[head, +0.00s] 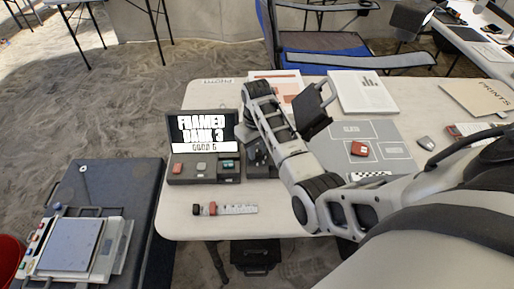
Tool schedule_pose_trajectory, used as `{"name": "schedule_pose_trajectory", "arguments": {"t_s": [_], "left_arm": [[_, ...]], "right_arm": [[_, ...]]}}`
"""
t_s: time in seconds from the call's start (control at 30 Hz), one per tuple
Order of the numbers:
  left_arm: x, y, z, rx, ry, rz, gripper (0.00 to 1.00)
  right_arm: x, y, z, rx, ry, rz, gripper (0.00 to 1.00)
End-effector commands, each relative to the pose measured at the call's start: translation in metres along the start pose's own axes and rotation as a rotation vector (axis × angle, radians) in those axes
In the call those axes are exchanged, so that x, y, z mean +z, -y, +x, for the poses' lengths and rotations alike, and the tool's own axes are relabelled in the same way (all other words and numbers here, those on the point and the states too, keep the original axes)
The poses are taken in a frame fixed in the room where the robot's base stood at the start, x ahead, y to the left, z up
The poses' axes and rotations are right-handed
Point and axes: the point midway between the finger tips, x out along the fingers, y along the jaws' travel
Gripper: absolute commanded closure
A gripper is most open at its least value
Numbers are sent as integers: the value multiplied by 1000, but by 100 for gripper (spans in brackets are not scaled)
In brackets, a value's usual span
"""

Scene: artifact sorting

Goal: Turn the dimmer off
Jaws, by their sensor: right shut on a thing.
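My left gripper is not in view.
The white table (180,220) also holds a grey marked mat (395,150) with a red block (359,149), papers (361,92) and a strip (238,209) with small blocks. A black bench (140,180) with a device stands left. A blue chair (320,42) is behind.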

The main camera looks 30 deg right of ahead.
Motion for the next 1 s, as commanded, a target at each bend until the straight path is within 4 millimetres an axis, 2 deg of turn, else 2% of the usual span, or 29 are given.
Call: {"name": "schedule_pose_trajectory", "arguments": {"t_s": [0.3,0.7,0.73,0.8,1.0], "left_arm": [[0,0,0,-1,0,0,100],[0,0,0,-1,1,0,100],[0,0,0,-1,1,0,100],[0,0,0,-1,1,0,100],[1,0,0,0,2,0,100]], "right_arm": [[-1,-1,-2,3,-4,-72,98],[-1,-1,-2,3,-5,-77,98],[-1,-1,-2,3,-5,-77,70],[-1,-1,-2,2,-4,-76,53],[0,0,-1,1,-2,-76,53]]}}
